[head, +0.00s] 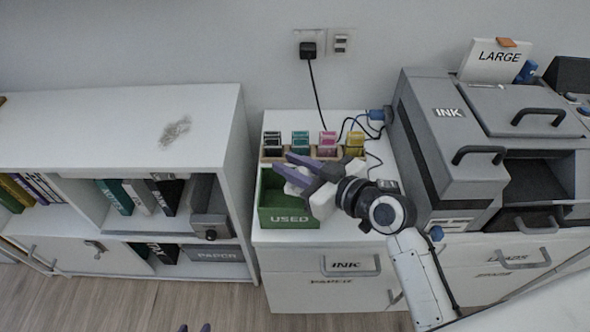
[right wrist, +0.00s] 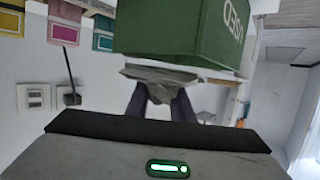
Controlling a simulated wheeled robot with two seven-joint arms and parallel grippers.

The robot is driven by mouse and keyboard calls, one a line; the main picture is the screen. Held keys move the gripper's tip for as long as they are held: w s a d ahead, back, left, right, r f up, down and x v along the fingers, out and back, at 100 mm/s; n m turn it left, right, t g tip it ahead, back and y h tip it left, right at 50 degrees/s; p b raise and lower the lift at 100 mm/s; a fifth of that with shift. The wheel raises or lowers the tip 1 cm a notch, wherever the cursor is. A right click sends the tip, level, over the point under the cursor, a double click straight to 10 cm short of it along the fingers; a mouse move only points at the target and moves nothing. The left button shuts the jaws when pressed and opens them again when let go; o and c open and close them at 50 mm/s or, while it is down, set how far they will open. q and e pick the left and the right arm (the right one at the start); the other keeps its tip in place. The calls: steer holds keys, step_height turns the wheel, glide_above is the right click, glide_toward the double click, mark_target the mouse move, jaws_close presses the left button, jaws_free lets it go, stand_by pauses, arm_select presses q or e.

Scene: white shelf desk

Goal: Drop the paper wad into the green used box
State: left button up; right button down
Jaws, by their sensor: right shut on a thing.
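The green used box (head: 290,219) stands on the white desk cabinet below the ink row, its label facing front. It also fills the top of the right wrist view (right wrist: 185,30). My right gripper (head: 288,164) is over the box in the head view, its purple fingers pointing left. In the right wrist view the fingers are shut on a crumpled grey paper wad (right wrist: 172,80), close to the box. I cannot make out the wad clearly in the head view. Only the fingertips of my left gripper (head: 194,328) show at the bottom edge, apart and empty.
Several ink cartridges (head: 300,139) stand in a row behind the box. A grey printer (head: 440,140) is to the right. Cables run behind my right arm. A white shelf (head: 90,125) with a grey smudge (head: 175,131) on top is to the left.

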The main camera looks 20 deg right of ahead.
step_height(320, 180, up, 9)
steer(key=p, duration=0.1)
steer(key=shift+p, duration=0.3)
